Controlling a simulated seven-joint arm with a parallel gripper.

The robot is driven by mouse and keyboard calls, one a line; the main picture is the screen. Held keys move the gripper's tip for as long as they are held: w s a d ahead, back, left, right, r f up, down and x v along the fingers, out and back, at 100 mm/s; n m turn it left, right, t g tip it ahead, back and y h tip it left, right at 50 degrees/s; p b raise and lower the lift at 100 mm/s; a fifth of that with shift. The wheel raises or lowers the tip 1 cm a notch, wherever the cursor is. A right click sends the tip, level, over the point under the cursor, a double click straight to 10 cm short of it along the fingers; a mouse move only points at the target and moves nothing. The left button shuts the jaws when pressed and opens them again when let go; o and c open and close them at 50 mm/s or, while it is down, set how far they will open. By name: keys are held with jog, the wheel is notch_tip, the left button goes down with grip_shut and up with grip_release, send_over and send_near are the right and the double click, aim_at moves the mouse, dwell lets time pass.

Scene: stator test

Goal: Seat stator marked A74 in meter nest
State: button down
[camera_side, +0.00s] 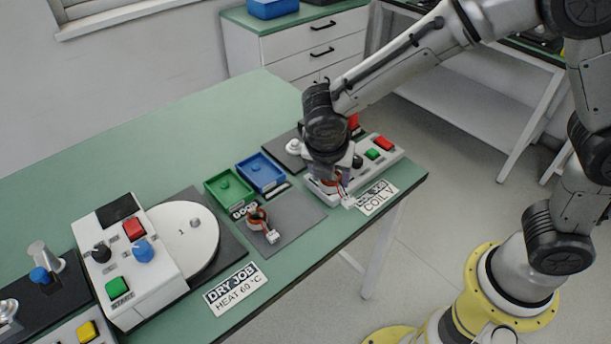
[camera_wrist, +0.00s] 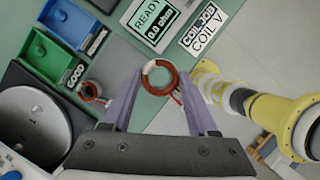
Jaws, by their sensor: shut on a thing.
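My gripper (camera_side: 332,177) is shut on a copper-wound ring stator (camera_wrist: 172,73), which the wrist view shows between the two fingertips (camera_wrist: 160,80). Its leads and white plug (camera_side: 348,202) hang down in the side view. The held stator is over or at the near left end of the white meter (camera_side: 391,151), whose screen (camera_wrist: 152,20) reads READY 0.0 ohm. The nest is hidden by my gripper, and I cannot tell if the stator touches it. A second stator (camera_side: 257,217) lies on a grey mat (camera_side: 290,225). No A74 mark is legible.
A green tray (camera_side: 228,187) and a blue tray (camera_side: 262,172) stand left of the meter. A COIL V card (camera_side: 377,197) lies at the table's front edge. A heater with a white round plate (camera_side: 185,235) and a DRY JOB card (camera_side: 235,288) are farther left.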

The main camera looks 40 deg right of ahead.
aim_at(342, 189)
jog(key=s+m, duration=0.1)
jog(key=s+r+m+g, duration=0.1)
jog(key=s+d+m, duration=0.1)
jog(key=shift+s+r, duration=0.15)
jog(key=shift+r, duration=0.05)
jog(key=shift+a+m+g+h, duration=0.4)
jog(key=shift+m+g, duration=0.2)
jog(key=shift+m, duration=0.6)
jog(key=w+a+r+n+y, duration=0.15)
jog(key=w+n+y, duration=0.5)
jog(key=n, duration=1.05)
jog(key=w+a+n+y, duration=0.25)
jog(key=w+n, duration=0.75)
jog(key=n, duration=0.7)
jog(key=w+d+f+m+t+h, duration=0.1)
jog(key=w+d+f+m+t, duration=0.15)
jog(key=w+d+m, duration=0.65)
jog(key=shift+t+h, duration=0.25)
jog(key=shift+h, duration=0.05)
jog(key=shift+w+d+f, duration=0.15)
jog(key=shift+d+f, duration=0.75)
jog(key=shift+f, duration=0.15)
jog(key=shift+w+d+f, duration=0.2)
jog(key=shift+d+f, duration=0.75)
jog(key=shift+f, duration=0.15)
jog(key=shift+w+d+f, duration=0.15)
jog(key=shift+d+f, duration=0.75)
jog(key=shift+f, duration=0.15)
